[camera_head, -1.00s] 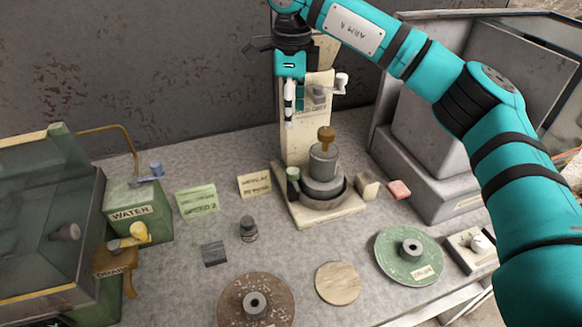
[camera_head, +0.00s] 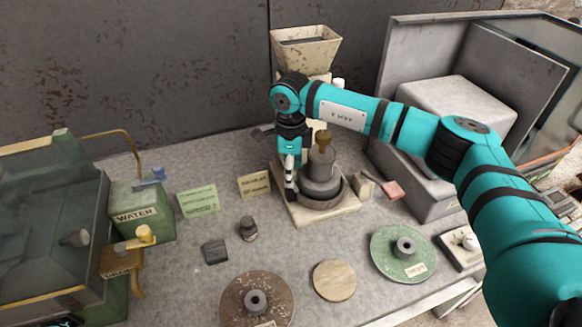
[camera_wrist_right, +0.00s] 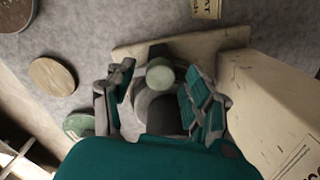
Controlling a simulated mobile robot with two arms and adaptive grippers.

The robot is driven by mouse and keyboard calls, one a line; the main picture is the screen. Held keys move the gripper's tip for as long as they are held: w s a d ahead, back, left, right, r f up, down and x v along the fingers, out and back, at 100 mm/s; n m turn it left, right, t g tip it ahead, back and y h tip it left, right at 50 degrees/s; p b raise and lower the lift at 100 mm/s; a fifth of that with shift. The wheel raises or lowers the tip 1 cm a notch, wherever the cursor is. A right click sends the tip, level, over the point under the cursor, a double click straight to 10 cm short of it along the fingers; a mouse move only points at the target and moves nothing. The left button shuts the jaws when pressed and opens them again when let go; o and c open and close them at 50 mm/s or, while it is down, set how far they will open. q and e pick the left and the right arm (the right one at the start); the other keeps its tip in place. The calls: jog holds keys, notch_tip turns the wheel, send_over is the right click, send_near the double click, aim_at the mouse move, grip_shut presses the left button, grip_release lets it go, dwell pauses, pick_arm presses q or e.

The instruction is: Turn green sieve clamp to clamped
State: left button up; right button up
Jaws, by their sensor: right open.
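The green sieve clamp, a knob with a pale green round top (camera_wrist_right: 160,73), shows in the right wrist view beside the grey sieve stack. In the head view my right gripper hides it. My right gripper (camera_head: 290,188) points down at the left side of the sieve stack (camera_head: 320,172). In the right wrist view its two fingers are apart (camera_wrist_right: 158,82), one on each side of the knob. I cannot tell whether they touch it. The knob's lower part is hidden. My left gripper is not in view.
A cream machine with a hopper (camera_head: 306,48) stands behind the stack. A cream block (camera_head: 364,186) and pink block (camera_head: 391,190) lie to its right. Green disc (camera_head: 403,252), brown disc (camera_head: 256,300) and round wooden plate (camera_head: 334,281) lie in front. The WATER box (camera_head: 140,213) stands left.

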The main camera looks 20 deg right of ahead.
jog(key=shift+f, duration=0.3)
grip_shut()
dwell(0.3)
